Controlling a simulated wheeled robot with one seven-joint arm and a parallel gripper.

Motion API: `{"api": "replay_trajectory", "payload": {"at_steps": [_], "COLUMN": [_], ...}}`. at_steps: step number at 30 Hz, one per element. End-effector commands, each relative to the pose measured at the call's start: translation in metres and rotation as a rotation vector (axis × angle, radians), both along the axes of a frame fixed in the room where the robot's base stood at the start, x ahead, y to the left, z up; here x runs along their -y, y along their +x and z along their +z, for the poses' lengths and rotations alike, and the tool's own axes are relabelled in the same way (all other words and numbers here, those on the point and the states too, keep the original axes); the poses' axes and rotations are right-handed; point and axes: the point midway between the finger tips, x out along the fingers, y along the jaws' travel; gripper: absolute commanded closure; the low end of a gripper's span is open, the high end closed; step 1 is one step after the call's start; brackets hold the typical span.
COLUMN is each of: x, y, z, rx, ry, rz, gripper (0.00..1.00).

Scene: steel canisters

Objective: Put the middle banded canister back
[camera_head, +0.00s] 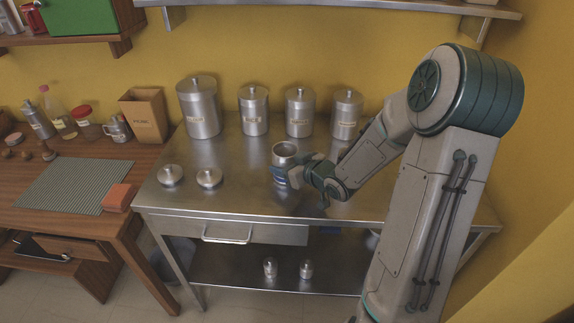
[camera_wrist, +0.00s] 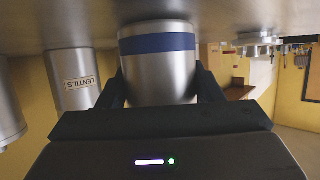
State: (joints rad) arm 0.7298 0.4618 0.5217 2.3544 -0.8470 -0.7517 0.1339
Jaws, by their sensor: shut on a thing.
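A steel canister with a blue band (camera_head: 285,152) is at the middle of the steel table, roughly upright and with its lid off. My gripper (camera_head: 291,174) reaches it from the right and is shut on its side. In the wrist view, which is upside down, the canister (camera_wrist: 160,72) sits between both dark fingers (camera_wrist: 160,92), its blue band near its base. I cannot tell whether the base touches the table. Four lidded, labelled canisters stand along the back: a large one (camera_head: 199,112), then smaller ones (camera_head: 254,113), (camera_head: 299,116) and (camera_head: 346,119).
Two loose round lids (camera_head: 170,176) and (camera_head: 209,179) lie on the steel table (camera_head: 235,205) at the left. Two small shiny containers (camera_head: 270,267) and (camera_head: 306,269) stand on the lower shelf. A wooden table (camera_head: 90,215) adjoins at the left.

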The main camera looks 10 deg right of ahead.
Motion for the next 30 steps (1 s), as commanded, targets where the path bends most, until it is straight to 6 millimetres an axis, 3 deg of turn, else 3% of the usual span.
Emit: {"api": "replay_trajectory", "payload": {"at_steps": [4,5,6,7,19,23,30], "x": [0.000,0.000,0.000,0.000,0.002,0.013,0.037], "y": [0.000,0.000,0.000,0.000,-0.003,-0.021,-0.069], "z": [-0.004,-0.003,-0.003,-0.003,0.003,0.012,0.036], "rx": [0.000,0.000,0.000,0.000,0.001,0.000,0.001], "ry": [0.000,0.000,0.000,0.000,-0.002,-0.003,-0.003], "rz": [0.000,-0.001,-0.001,-0.001,-0.001,-0.006,-0.005], "gripper": [0.67,0.34,0.23,0.18,0.18,0.18,0.18]}}
